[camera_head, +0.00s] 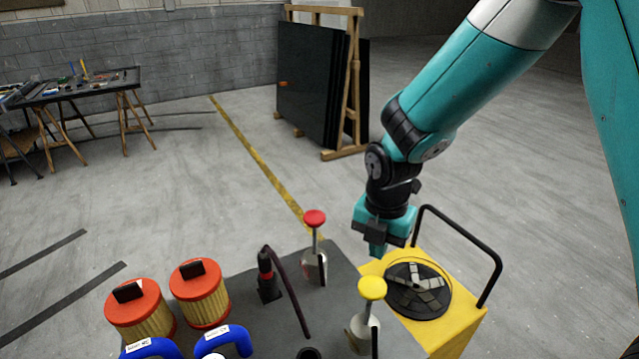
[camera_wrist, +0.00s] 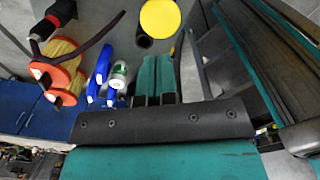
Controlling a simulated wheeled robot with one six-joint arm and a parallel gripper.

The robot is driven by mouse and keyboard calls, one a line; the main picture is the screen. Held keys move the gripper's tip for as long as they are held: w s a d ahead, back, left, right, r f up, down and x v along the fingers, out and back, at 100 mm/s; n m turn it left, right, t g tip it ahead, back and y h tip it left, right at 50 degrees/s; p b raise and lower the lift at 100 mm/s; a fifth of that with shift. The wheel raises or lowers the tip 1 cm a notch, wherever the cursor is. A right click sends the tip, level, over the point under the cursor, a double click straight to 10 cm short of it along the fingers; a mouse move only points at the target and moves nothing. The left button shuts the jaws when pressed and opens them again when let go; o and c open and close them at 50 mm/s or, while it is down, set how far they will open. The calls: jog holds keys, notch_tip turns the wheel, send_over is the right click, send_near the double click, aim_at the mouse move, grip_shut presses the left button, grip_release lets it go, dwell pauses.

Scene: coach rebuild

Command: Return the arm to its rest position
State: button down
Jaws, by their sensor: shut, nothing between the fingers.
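My gripper (camera_head: 377,248) hangs from the teal arm, fingers pointing down, above the back edge of the dark tabletop and beside the yellow box (camera_head: 456,335). It is shut and empty. In the wrist view the two teal fingers (camera_wrist: 156,72) lie side by side with nothing between them. The arm reaches down from the upper right in the head view and is bent at the wrist.
A red-topped item (camera_head: 315,218) and a yellow-topped item (camera_head: 372,289) stand on the tabletop (camera_head: 235,290) near the gripper. A black tube handle (camera_head: 470,232) rises from the yellow box. Orange-capped filters (camera_head: 199,292) and blue handles (camera_head: 222,338) stand left. Open floor lies behind.

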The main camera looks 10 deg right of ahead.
jog(key=s+a+r+m+y+b, duration=0.2)
jog(key=s+m+b, duration=0.3)
jog(key=s+m, duration=0.4)
jog(key=s+a+r+m+y+b, duration=0.2)
jog(key=s+m+b, duration=0.4)
jog(key=s+m, duration=0.3)
jog(key=r+m, duration=0.1)
jog(key=m, duration=0.1)
jog(key=shift+s+a+m, duration=0.15)
jog(key=shift+s+m, duration=0.15)
jog(key=shift+r, duration=0.1)
